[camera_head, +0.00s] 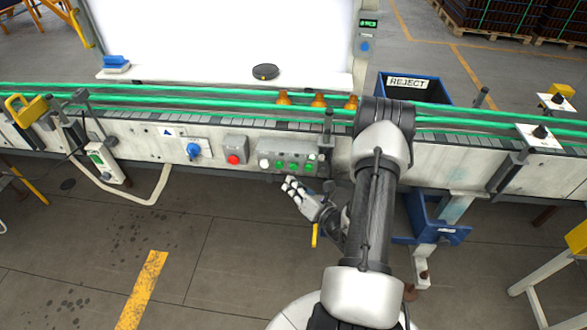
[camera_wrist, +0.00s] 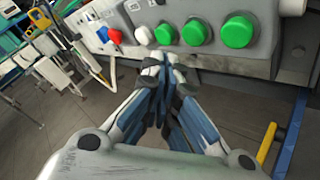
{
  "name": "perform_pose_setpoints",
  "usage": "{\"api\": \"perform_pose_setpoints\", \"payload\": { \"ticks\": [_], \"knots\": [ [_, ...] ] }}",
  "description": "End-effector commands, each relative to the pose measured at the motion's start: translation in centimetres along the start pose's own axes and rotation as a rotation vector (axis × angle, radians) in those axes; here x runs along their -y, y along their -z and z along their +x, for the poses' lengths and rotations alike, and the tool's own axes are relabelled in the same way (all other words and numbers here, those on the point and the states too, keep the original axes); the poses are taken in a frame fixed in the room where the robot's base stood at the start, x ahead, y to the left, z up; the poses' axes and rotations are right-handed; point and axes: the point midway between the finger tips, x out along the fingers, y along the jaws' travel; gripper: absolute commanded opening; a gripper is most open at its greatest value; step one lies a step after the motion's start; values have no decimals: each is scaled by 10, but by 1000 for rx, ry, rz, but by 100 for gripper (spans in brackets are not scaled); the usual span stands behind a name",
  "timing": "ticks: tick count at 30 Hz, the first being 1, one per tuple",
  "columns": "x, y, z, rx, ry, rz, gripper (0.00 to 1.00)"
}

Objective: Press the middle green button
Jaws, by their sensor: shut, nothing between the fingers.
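A light grey control box on the conveyor's front side carries a row of buttons. In the head view these are a white button (camera_head: 264,162), a left green button (camera_head: 279,165), the middle green button (camera_head: 293,166) and a right green button (camera_head: 308,167). In the wrist view the middle green button (camera_wrist: 195,32) sits between the left green (camera_wrist: 165,33) and the larger-looking right green (camera_wrist: 238,30). My gripper (camera_head: 289,184) is shut and empty, below the box. In the wrist view its fingertips (camera_wrist: 160,62) are together, below the white and left green buttons. They appear apart from the buttons.
Green conveyor rails run above, with several amber bottles (camera_head: 318,101) behind. A blue bin (camera_head: 437,232) hangs at right. The floor before the conveyor is clear at left.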

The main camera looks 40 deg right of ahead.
Motion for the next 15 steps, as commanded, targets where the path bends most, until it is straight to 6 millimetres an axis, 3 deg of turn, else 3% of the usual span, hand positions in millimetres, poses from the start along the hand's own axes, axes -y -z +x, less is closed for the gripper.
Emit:
{"api": "perform_pose_setpoints", "payload": {
  "ticks": [6,15],
  "knots": [
    [9,-9,12,1,0,-1,0],
    [11,-11,14,0,1,0,0]
  ]
}}
